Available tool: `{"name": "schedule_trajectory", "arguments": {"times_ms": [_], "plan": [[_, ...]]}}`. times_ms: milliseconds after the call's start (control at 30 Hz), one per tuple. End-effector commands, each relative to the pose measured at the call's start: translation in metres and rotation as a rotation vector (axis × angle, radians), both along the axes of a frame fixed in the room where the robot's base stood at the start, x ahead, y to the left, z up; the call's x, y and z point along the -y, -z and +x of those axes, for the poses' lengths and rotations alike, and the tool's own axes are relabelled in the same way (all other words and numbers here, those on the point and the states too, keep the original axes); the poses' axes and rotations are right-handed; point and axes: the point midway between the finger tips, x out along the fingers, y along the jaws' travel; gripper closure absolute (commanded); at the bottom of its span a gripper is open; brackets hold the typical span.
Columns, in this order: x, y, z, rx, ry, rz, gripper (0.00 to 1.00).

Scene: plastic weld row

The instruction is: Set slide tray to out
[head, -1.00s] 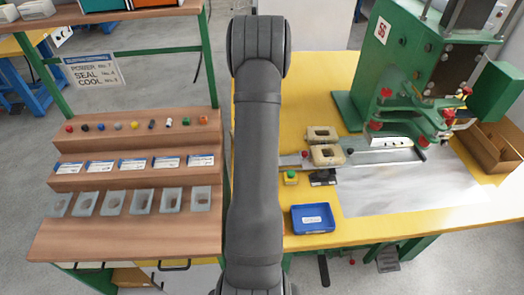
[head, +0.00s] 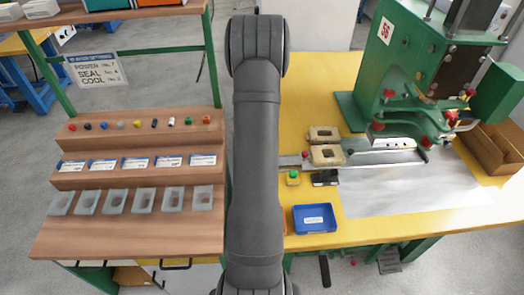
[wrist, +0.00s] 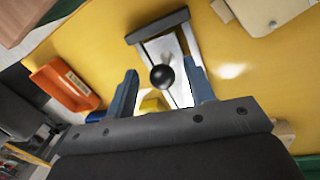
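The slide tray (head: 385,158) is a long pale metal strip on the yellow table, in front of the green press (head: 410,70). In the wrist view its bright metal plate (wrist: 178,62) has a dark bar across one end. A round black knob (wrist: 162,77) stands over it; it also shows in the head view (head: 350,151). My gripper (wrist: 163,72) is open, with one blue-grey finger on each side of the knob in the picture. I cannot tell whether the fingers are at the knob's height. My gripper is not visible in the head view.
Two beige moulds (head: 325,134) lie close to the tray. An orange bin (wrist: 65,85) shows in the wrist view. A stepped wooden rack (head: 130,235) stands left.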

Motion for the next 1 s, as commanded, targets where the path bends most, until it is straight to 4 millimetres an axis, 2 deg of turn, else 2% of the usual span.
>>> {"name": "schedule_trajectory", "arguments": {"times_ms": [267, 433, 1000], "plan": [[0.002, 0.000, 0.000, 0.000, 0.002, -0.001, 0.51], [0.003, -0.015, 0.003, 0.003, 0.002, -0.002, 0.51], [0.007, -0.142, 0.028, 0.004, 0.002, -0.001, 0.51]]}}
